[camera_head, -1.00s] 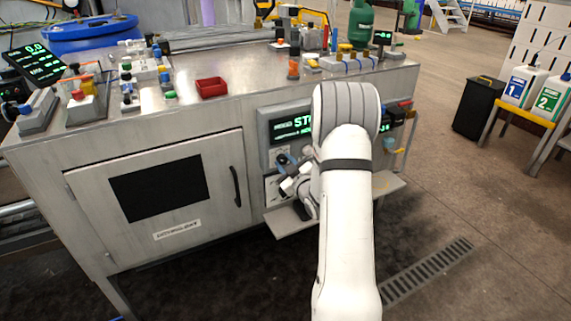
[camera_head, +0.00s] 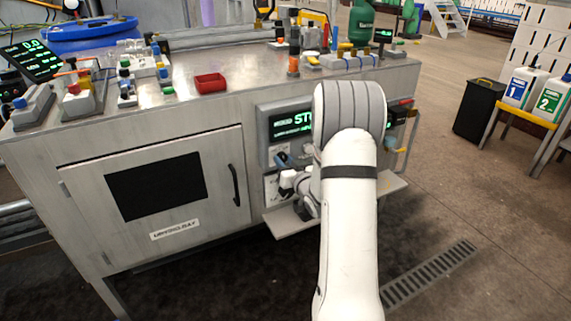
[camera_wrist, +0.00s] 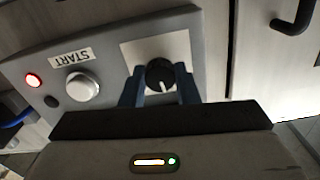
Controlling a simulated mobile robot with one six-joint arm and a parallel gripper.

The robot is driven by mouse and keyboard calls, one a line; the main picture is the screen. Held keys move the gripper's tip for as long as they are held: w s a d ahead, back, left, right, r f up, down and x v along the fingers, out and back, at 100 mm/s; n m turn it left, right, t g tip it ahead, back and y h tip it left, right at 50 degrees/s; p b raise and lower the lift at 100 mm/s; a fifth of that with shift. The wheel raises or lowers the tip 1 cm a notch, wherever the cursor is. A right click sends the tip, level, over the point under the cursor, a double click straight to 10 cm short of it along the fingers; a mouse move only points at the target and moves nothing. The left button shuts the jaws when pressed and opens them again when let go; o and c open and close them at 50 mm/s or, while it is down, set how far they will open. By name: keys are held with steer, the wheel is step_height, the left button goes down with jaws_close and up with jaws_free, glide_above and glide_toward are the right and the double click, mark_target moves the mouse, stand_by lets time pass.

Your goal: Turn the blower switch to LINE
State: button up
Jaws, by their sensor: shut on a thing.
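The blower switch is a black round knob (camera_wrist: 159,73) with a white pointer line, on a white plate (camera_wrist: 180,45) of the grey control panel. In the wrist view the pointer line points down toward my gripper; I can read no position label on the plate. My gripper (camera_wrist: 160,82) has its two blue fingers on either side of the knob, shut on it. In the head view my gripper (camera_head: 283,160) is at the panel front, and my white arm hides much of the panel and the knob.
Beside the knob are a silver START button (camera_wrist: 82,87), a lit red lamp (camera_wrist: 33,80) and a small dark button (camera_wrist: 51,101). A display (camera_head: 292,125) sits above, a shelf (camera_head: 290,222) below. The cabinet door handle (camera_head: 236,185) is to the left.

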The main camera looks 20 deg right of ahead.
steer(key=shift+m, duration=0.6)
steer(key=o, duration=1)
steer(key=s, duration=0.7)
steer(key=shift+s+d+p, duration=0.1)
steer(key=shift+s+p, duration=0.2)
steer(key=shift+s, duration=0.1)
